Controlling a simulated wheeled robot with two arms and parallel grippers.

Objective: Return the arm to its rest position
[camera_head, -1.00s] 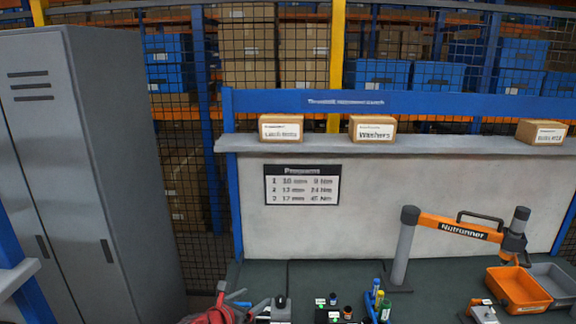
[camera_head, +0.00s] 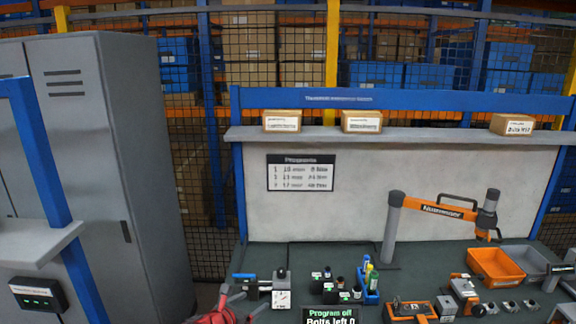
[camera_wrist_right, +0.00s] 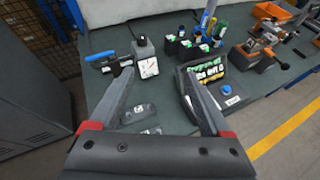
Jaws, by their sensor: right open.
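My right gripper (camera_head: 234,293) shows at the bottom left of the bench in the head view, with red parts and grey fingers. In the right wrist view its two fingers (camera_wrist_right: 158,76) are spread apart with nothing held between them. They reach over the dark green bench top (camera_wrist_right: 165,108). I cannot tell whether the fingers touch either. My left gripper is not in view.
An orange nutrunner (camera_head: 448,212) hangs on a grey stand. A display (camera_head: 330,317) reads "Program off, Bolts left 0". A grey cabinet (camera_head: 128,150) stands left.

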